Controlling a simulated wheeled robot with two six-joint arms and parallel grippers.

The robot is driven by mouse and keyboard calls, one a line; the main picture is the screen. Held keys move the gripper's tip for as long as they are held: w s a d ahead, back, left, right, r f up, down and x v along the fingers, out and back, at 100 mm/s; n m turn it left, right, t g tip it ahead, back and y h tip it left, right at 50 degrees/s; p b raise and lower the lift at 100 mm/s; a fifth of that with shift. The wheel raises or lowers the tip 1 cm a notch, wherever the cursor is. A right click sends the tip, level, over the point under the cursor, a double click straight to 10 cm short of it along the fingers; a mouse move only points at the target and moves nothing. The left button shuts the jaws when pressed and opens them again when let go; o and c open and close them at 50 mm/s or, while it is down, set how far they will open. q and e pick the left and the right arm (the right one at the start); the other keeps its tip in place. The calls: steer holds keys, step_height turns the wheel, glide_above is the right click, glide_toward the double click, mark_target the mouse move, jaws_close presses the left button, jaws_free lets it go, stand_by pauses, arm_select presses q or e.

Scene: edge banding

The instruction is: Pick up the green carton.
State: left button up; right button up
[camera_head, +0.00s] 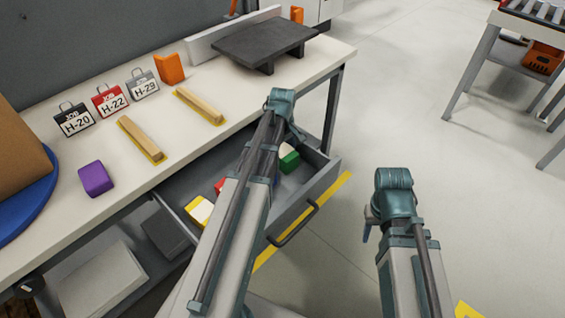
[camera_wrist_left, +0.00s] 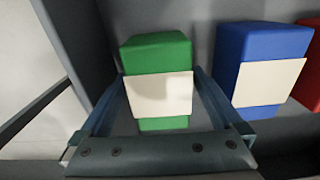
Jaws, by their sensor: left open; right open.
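The green carton (camera_head: 289,161) with a white band stands in the open drawer, near its far right end. It also shows in the left wrist view (camera_wrist_left: 158,57), upright. My left gripper (camera_wrist_left: 161,88) is open, with one finger on each side of the carton's banded part. I cannot tell whether the fingers touch it. In the head view my left arm hides this gripper. My right gripper (camera_head: 367,231) is mostly hidden behind its own arm, right of the drawer and away from the carton.
A blue carton (camera_wrist_left: 262,65) stands just right of the green one in the wrist view, with a red carton (camera_wrist_left: 312,70) beyond. A yellow carton (camera_head: 199,211) lies nearer in the drawer (camera_head: 322,180). The workbench (camera_head: 150,195) holds job tags, wooden strips and a purple block (camera_head: 96,179).

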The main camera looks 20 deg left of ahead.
mark_target(283, 150)
arm_select(q)
steer(key=shift+f, duration=0.15)
steer(key=c, duration=1.4)
step_height(283, 150, up, 10)
steer(key=p, duration=1)
